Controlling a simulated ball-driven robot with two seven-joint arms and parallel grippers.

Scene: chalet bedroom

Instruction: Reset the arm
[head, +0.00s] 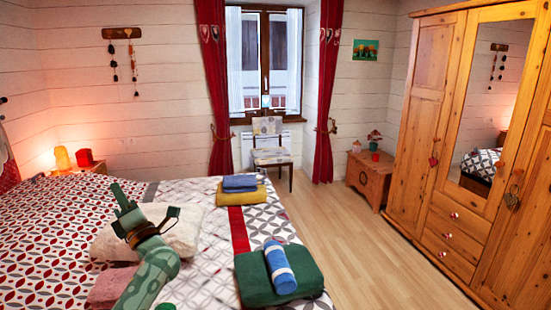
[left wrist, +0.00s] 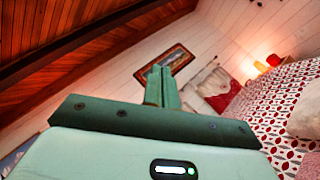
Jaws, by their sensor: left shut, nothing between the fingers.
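My left arm (head: 152,271) rises from the bottom of the head view, over the bed, bent upward. My left gripper (head: 119,192) points up and away, above the cream pillow (head: 186,236). It holds nothing. In the left wrist view its two green fingers (left wrist: 159,86) are together with no object between them. They point toward the white plank wall and a framed picture (left wrist: 178,59). My right gripper is in neither view.
The patterned bed (head: 60,215) fills the lower left. On it lie a pink folded cloth (head: 108,287), a green towel (head: 308,273) under a blue roll (head: 280,268), and a yellow towel (head: 252,197). Wooden floor (head: 345,235) is clear before the wardrobe (head: 425,130).

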